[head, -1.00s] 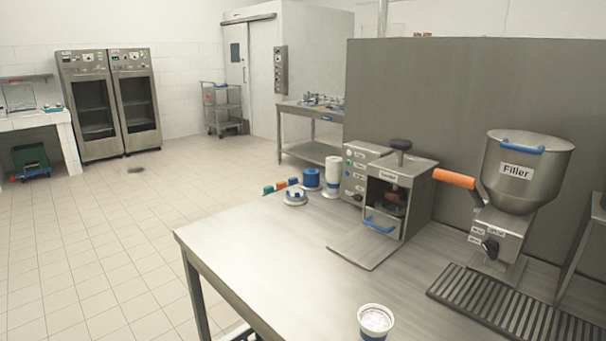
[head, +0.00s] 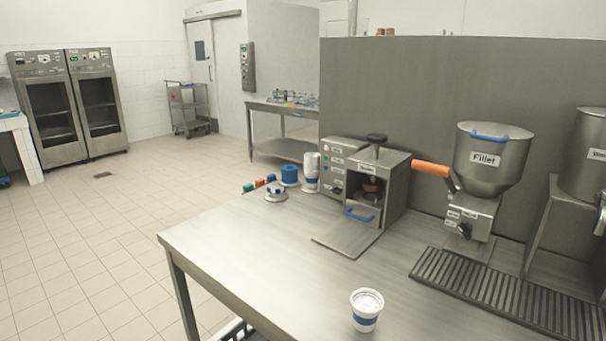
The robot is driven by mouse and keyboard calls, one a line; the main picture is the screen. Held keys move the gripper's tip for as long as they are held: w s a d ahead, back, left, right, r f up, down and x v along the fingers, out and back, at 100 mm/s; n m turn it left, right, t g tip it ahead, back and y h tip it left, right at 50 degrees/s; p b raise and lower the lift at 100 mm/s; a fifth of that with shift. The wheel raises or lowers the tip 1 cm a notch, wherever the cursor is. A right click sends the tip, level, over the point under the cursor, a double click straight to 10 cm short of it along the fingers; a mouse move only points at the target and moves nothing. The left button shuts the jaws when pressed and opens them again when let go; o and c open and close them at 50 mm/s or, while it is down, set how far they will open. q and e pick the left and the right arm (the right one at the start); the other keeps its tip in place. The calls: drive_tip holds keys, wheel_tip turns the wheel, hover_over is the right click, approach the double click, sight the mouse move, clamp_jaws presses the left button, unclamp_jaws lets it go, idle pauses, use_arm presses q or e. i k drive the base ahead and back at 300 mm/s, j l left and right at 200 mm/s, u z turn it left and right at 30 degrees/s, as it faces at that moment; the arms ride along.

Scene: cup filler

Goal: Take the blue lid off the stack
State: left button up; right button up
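A stack of blue lids (head: 290,175) stands at the back left of the steel table, small in the head view. The single lids in it are too small to tell apart. A white stack (head: 312,163), which looks like cups, stands just right of it, with a blue band low down. A low round grey-white piece (head: 276,195) with a blue part sits in front of the blue stack. Neither of my grippers is in view.
A white cup with a blue band (head: 366,312) stands at the table's front. The sealer machine (head: 390,190) is right of the stacks, its plate reaching forward. The filler (head: 490,165) and a slatted grate (head: 510,300) are at right. The table's left front (head: 250,250) is clear.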

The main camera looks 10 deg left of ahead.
sight(289, 168)
drive_tip(key=i+j+u, duration=0.3)
drive_tip(key=j, duration=0.25)
drive_tip(key=i+j+u, duration=0.1)
drive_tip(key=j+u, duration=0.25)
drive_tip(key=j, duration=0.15)
drive_tip(key=i+j+u, duration=0.85)
drive_tip(key=i, duration=0.25)
drive_tip(key=i+j+u, duration=0.3)
drive_tip(key=i, duration=0.25)
drive_tip(key=i+j+u, duration=0.1)
drive_tip(key=i+u, duration=0.15)
drive_tip(key=i, duration=0.3)
drive_tip(key=i+l+z, duration=0.15)
drive_tip(key=i+z, duration=0.65)
drive_tip(key=i+j+z, duration=0.15)
drive_tip(key=i+z, duration=0.25)
drive_tip(key=i+j+z, duration=0.25)
drive_tip(key=i+z, duration=0.2)
drive_tip(key=i+l+z, duration=0.2)
drive_tip(key=z, duration=0.2)
drive_tip(key=i+l+z, duration=0.1)
drive_tip(key=i+z, duration=0.55)
drive_tip(key=z, duration=0.2)
drive_tip(key=i+j+z, duration=0.1)
drive_tip(key=i+z, duration=0.3)
drive_tip(key=i+j+z, duration=0.15)
drive_tip(key=z, duration=0.25)
